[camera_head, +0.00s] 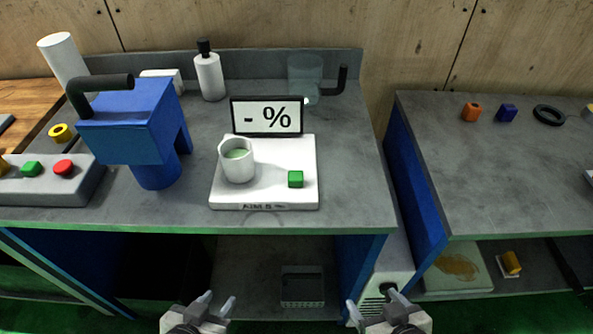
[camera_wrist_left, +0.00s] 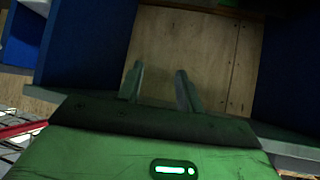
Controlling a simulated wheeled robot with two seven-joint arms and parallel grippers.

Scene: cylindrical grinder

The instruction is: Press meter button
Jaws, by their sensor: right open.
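The meter (camera_head: 222,195) is a white slab on the grey bench with a display (camera_head: 266,116) at its back reading "- %". My right gripper (camera_head: 372,297) is open and empty, further right at the same height. Both are well apart from the button.
A blue machine (camera_head: 125,130) with a black handle and a control box (camera_head: 45,185) with green and red buttons stand left of the meter. A white bottle (camera_head: 209,75) and a clear jug (camera_head: 304,78) stand behind. A second bench (camera_head: 490,170) is at right, past a gap.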

